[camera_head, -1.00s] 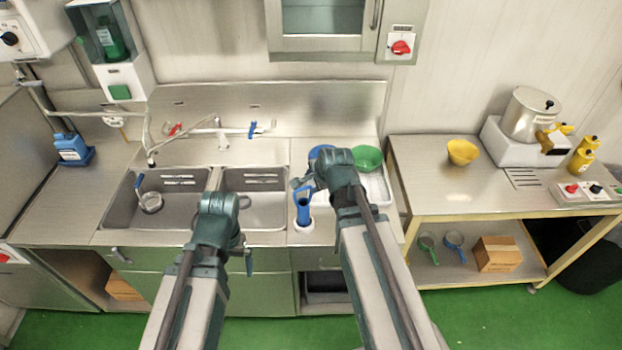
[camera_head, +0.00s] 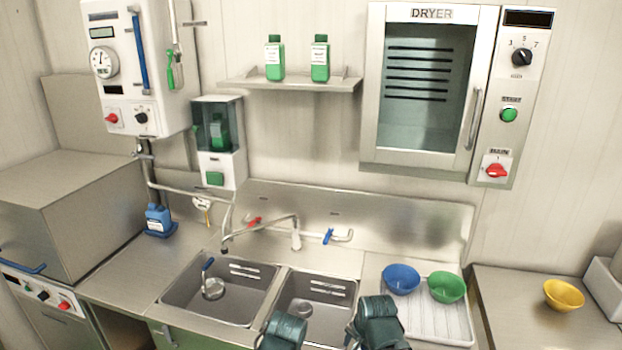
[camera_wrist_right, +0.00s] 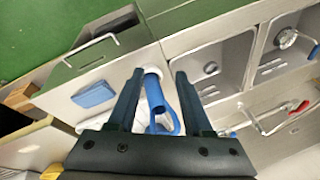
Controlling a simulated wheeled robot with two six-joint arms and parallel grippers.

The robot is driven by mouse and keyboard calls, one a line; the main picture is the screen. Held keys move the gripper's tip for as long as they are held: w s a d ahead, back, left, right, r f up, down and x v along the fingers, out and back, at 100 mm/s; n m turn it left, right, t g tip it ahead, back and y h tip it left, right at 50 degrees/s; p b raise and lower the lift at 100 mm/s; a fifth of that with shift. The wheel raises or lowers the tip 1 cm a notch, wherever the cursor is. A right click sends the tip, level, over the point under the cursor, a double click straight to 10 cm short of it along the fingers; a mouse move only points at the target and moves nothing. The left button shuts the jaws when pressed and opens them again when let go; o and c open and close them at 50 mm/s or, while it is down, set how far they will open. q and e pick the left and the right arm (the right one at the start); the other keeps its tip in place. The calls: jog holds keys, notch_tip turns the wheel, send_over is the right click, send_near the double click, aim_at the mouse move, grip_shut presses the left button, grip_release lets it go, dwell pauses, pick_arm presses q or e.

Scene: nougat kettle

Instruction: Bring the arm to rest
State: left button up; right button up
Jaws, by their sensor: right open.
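My right gripper (camera_wrist_right: 159,73) shows in the right wrist view with its two dark fingers apart. A blue tool with a looped handle (camera_wrist_right: 174,118) shows between and beyond the fingers, by a white holder; I cannot tell how far off it is. In the head view only the dark teal upper parts of my two arms show at the bottom edge; neither gripper's fingers show there. My left gripper is out of view.
Two sink basins (camera_head: 313,312) lie in front of my arms. A blue bowl (camera_head: 401,279) and a green bowl (camera_head: 447,287) stand on a white drainboard (camera_head: 440,322). A yellow bowl (camera_head: 563,295) is on the right table. A dryer (camera_head: 428,90) hangs above.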

pick_arm(q)
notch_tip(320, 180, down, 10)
jog(key=b, duration=0.7)
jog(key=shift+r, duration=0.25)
pick_arm(e)
jog(key=s+a+f+n+g+h, duration=0.1)
jog(key=s+a+f+n+g, duration=0.1)
jog(key=s+f+n, duration=0.3)
jog(key=s+a+f+n+g+h, duration=0.1)
jog(key=s+a+f+n+g, duration=0.1)
jog(key=s+a+f+n, duration=0.2)
jog(key=s+f+n, duration=0.1)
jog(key=s+n, duration=0.1)
jog(key=n, duration=0.1)
jog(key=shift+s+a+f, duration=0.25)
jog(key=shift+s, duration=0.1)
